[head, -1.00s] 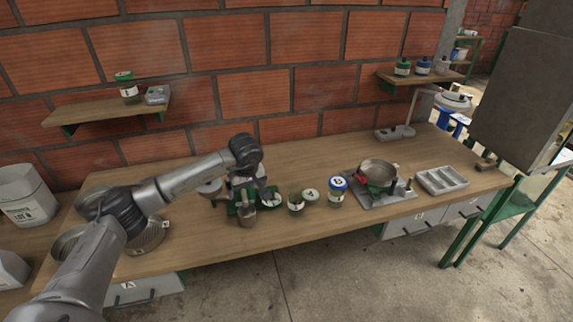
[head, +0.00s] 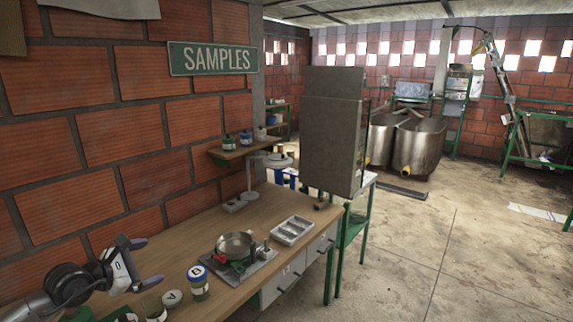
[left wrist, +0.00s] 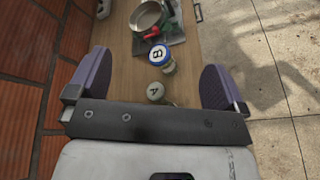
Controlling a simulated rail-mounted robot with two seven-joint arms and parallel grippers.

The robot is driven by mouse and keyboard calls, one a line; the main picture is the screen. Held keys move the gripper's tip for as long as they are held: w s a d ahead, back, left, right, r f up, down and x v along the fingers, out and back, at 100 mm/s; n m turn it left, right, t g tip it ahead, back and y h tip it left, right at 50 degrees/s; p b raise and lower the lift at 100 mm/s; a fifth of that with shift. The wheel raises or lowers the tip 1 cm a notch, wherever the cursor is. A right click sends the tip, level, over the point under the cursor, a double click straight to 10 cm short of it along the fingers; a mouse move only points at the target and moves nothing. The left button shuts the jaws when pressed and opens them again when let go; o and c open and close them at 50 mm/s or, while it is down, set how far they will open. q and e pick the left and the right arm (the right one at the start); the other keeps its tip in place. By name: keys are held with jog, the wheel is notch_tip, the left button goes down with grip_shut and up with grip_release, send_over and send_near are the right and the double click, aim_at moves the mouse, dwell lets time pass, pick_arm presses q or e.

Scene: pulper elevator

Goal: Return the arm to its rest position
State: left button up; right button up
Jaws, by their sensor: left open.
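My left gripper (head: 146,263) is at the lower left of the head view, above the left part of the wooden bench (head: 225,213). Its two purple-grey fingers are spread with nothing between them. The left wrist view shows the same open gripper (left wrist: 155,84), with the bench below and beyond it. A jar with a blue lid marked B (head: 198,282) and a pale lid marked A (left wrist: 155,91) lie past the fingers, apart from them. My right gripper is not in view.
A metal pan (head: 235,246) on a scale-like base and a grey divided tray (head: 292,231) stand farther along the bench. A brick wall (head: 110,120) runs along the left. A grey cabinet (head: 331,150) stands beyond the bench end. The floor at right is mostly clear.

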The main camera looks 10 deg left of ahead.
pick_arm(q)
jog(key=s+d+r+n+t+y, duration=0.2)
jog(key=s+r+n+t+y, duration=0.3)
jog(key=r+n, duration=0.65)
jog(key=d+r+n+t+y, duration=0.1)
jog(key=r+n+t+y, duration=0.2)
jog(key=r+n+t, duration=0.8)
jog(key=s+d+f+n+g, duration=0.4)
jog(key=f+n+g, duration=0.25)
jog(key=f, duration=0.45)
jog(key=s+d+f+n+g, duration=0.45)
jog(key=f+n+g, duration=0.2)
jog(key=f, duration=0.35)
jog(key=s+d+f+n+g, duration=0.4)
jog(key=f+n, duration=0.3)
jog(key=f, duration=0.4)
jog(key=s+d+f+n+g+h, duration=0.15)
jog(key=s+d+f+g, duration=0.3)
jog(key=s+f, duration=0.7)
jog(key=s+d+f+n+g+h, duration=0.15)
jog(key=s+d+f+g, duration=0.3)
jog(key=s+f, duration=0.7)
notch_tip(320, 180, up, 39)
jog(key=p, duration=3.6)
jog(key=shift+s+a+f+p, duration=0.2)
jog(key=shift+s+a+p, duration=0.05)
jog(key=shift+s+p, duration=0.1)
